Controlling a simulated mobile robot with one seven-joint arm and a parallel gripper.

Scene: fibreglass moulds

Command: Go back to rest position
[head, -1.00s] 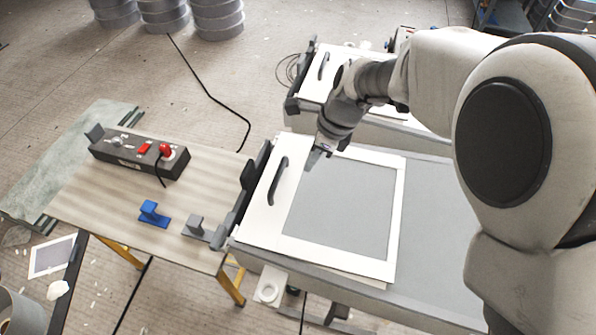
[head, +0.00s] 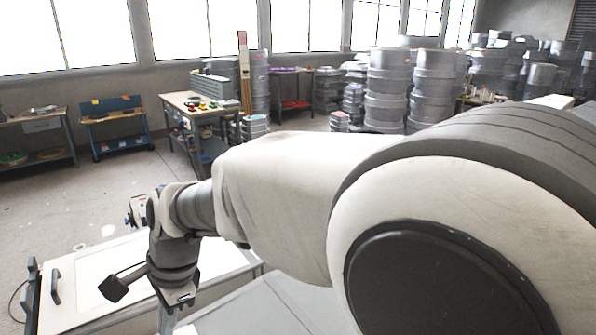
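My arm reaches across the head view from the lower right, and its wrist bends down at the lower left. My gripper (head: 170,318) points down there, over a flat white-framed mould (head: 75,300). The fingertips are small and partly cut off by the bottom edge, so I cannot tell whether they are open or shut. I see no object clearly held. A dark block (head: 115,290) on a thin rod shows just left of the wrist; what it belongs to is unclear.
The mould has a black handle (head: 55,287) on its left side. Farther back stand a workbench (head: 200,103), a blue bench (head: 115,117) and tall stacks of grey round moulds (head: 388,90). Open floor lies between the mould and the benches. My arm hides much of the right.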

